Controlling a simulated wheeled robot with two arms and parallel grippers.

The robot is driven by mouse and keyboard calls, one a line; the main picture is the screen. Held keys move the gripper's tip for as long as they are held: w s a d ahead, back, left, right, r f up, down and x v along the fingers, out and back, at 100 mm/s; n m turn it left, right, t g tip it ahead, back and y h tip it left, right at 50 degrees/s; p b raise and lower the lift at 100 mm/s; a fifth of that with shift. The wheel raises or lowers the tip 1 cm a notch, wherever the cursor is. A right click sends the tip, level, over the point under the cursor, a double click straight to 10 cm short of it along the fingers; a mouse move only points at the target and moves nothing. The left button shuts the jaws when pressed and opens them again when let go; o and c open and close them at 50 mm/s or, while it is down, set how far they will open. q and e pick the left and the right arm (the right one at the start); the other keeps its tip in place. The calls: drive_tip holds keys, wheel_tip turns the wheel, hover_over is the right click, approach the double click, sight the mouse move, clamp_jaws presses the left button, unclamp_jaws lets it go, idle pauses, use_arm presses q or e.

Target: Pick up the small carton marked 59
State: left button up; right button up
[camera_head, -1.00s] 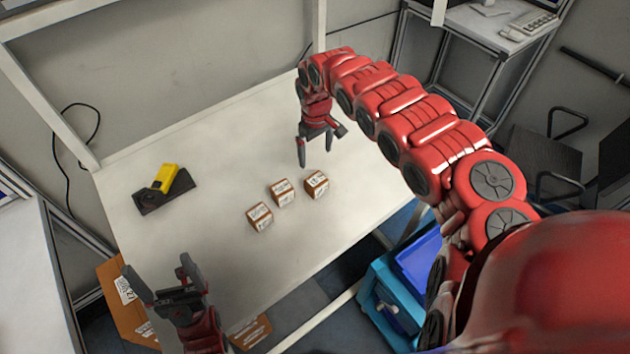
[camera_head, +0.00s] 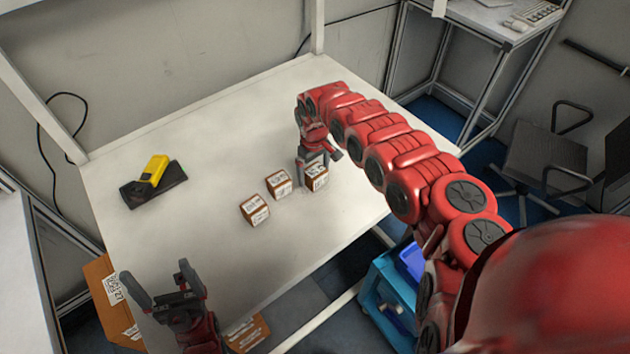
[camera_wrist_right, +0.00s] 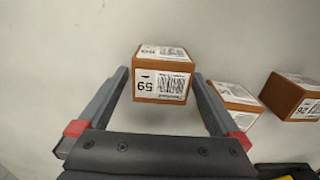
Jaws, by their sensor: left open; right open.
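The small carton marked 59 is a brown box with white barcode labels. In the right wrist view it (camera_wrist_right: 162,88) sits between the two finger tips of my open right gripper (camera_wrist_right: 158,74), with a narrow gap at either side. In the head view my right gripper (camera_head: 320,166) is just at the rightmost carton (camera_head: 317,181) of a row of three and partly hides it. That carton rests on the white table (camera_head: 220,255). My left gripper (camera_head: 157,271) is open and empty at the table's near left edge.
Two similar cartons stand close by: the middle one (camera_head: 279,184) and the left one (camera_head: 255,210). A yellow scanner (camera_head: 154,170) rests on a black stand (camera_head: 172,184) at the left. Larger brown boxes (camera_head: 101,284) lie below the near edge.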

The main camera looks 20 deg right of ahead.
drive_tip(key=shift+r, duration=0.2)
drive_tip(key=shift+c, duration=0.4)
drive_tip(key=shift+s, duration=0.1)
drive_tip(key=shift+c, duration=1.4)
drive_tip(key=c, duration=1.1)
drive_tip(key=shift+r, duration=0.15)
